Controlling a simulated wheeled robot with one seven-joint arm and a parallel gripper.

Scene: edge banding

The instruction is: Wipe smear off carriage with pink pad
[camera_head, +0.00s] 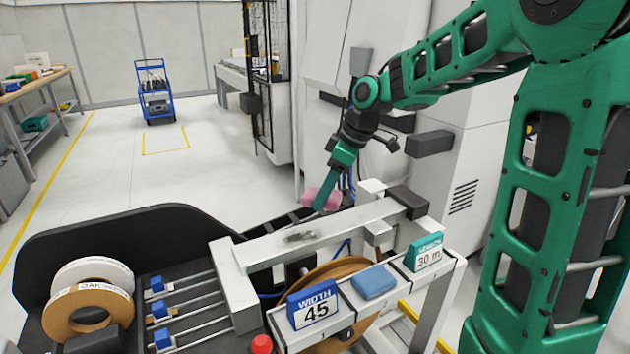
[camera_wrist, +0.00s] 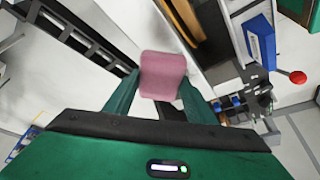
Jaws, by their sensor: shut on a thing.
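My gripper (camera_head: 325,195) is shut on the pink pad (camera_head: 312,197). The pad also shows between the two green fingers in the wrist view (camera_wrist: 163,75). The carriage seems to be the pale beam (camera_head: 335,225) across the machine, with a dark grey smear (camera_head: 300,237) on its top left of the pad. The pad is at the far side of the beam; whether it touches the beam I cannot tell.
A blue pad (camera_head: 375,282) lies on the machine's front ledge, between a blue "WIDTH 45" sign (camera_head: 314,303) and a teal "30 m" sign (camera_head: 425,252). A red knob (camera_head: 262,344) stands at the front. A dark block (camera_head: 408,202) sits at the beam's right end.

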